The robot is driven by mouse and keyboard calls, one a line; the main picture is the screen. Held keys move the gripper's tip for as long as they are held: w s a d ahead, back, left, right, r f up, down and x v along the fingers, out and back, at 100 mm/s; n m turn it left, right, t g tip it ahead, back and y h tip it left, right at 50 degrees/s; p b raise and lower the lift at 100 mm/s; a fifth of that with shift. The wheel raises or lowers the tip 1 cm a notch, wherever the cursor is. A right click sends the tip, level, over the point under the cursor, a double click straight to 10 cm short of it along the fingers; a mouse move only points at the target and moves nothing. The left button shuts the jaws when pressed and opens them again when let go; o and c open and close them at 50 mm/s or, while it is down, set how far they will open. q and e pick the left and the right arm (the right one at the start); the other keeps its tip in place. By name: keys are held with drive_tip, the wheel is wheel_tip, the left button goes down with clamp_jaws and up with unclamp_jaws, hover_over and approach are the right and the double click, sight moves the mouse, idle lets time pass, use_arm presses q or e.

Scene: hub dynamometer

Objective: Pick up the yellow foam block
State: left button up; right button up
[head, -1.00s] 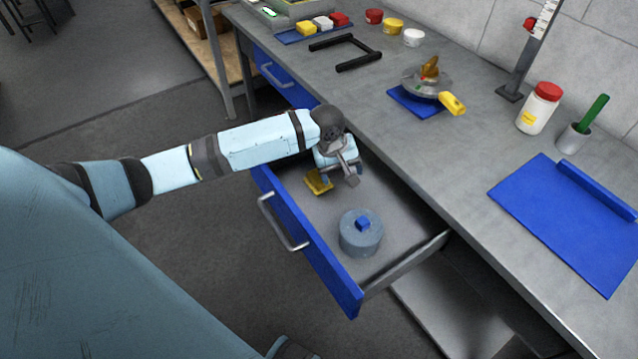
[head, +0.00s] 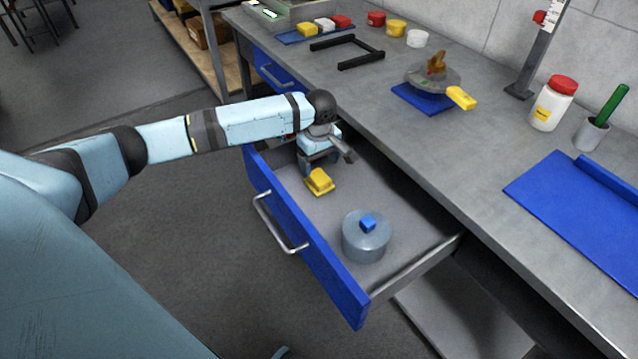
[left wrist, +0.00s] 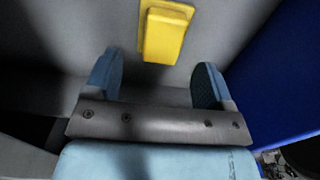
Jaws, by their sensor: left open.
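The yellow foam block (head: 319,182) lies on the floor of the open drawer (head: 330,205), toward its left end. It also shows in the left wrist view (left wrist: 165,36), at the top, beyond the fingertips and roughly centred between them. My left gripper (head: 318,172) is inside the drawer area, just behind the block in the head view. In the left wrist view its two blue fingers (left wrist: 157,82) are spread apart with nothing between them. The fingers do not touch the block there. My right gripper is not in view.
A grey round canister with a blue knob (head: 366,238) stands in the drawer, right of the block. The drawer's blue front (head: 315,255) and its side walls bound the space. The bench (head: 440,150) above carries a blue mat (head: 570,215), a white jar (head: 552,105) and other items.

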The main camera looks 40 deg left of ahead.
sight(319, 176)
use_arm(q)
drive_tip(key=f+b, duration=0.1)
drive_tip(key=f, duration=0.2)
drive_tip(key=shift+s, duration=0.2)
wheel_tip(319, 176, down, 2)
drive_tip(key=shift+f+b, duration=0.2)
drive_tip(key=shift+b, duration=0.4)
drive_tip(key=shift+d+r, duration=0.1)
drive_tip(key=c, duration=1)
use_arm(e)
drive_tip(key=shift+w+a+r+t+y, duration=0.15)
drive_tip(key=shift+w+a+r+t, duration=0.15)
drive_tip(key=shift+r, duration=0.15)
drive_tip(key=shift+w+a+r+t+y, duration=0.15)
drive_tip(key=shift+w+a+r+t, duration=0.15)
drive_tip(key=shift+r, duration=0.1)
